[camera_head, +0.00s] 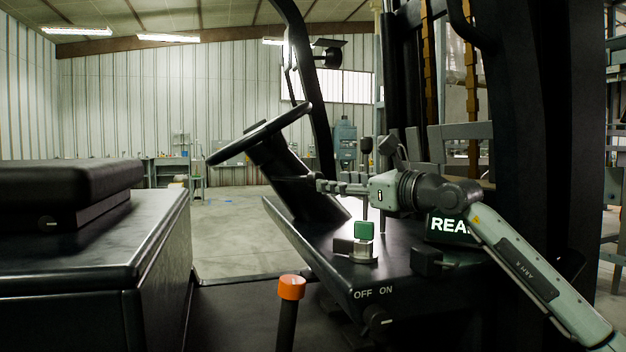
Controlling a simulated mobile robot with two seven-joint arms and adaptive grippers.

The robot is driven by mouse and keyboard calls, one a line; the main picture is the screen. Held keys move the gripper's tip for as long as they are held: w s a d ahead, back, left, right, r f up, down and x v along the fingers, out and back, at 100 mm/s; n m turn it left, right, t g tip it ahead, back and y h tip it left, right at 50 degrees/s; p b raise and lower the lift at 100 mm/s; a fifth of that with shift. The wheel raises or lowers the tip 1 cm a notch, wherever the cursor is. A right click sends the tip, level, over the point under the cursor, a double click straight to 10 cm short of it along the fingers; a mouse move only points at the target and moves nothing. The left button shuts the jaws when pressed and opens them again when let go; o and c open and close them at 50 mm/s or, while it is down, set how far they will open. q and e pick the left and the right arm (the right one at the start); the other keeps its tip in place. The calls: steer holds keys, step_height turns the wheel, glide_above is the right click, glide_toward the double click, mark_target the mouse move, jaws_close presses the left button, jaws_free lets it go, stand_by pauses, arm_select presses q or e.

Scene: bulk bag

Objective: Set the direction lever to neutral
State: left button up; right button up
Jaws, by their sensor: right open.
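My right gripper (338,188) reaches in from the right over the forklift's console and points left. It is open, and its fingers are beside the steering column. A thin upright lever with a dark knob (366,146) rises behind the gripper, which hides part of its stem. Whether they touch I cannot tell. A green block (364,230) stands on a small mount below the gripper. A lit sign (447,226) reads "REA", its right end hidden by my arm. No label shows which control is the direction lever. My left gripper is not in view.
The steering wheel (258,134) stands left of the gripper. A lever with an orange knob (291,288) is in front, and an OFF/ON switch (378,318) is on the console's front face. A black seat (65,185) is at the left. Mast posts rise on the right.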

mark_target(315, 179)
steer(key=p+x, duration=0.1)
steer(key=x, duration=0.5)
steer(key=shift+w+a, duration=0.1)
steer(key=shift+a, duration=0.05)
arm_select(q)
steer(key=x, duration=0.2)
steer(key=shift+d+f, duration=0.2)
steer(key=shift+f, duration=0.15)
arm_select(e)
jaws_close()
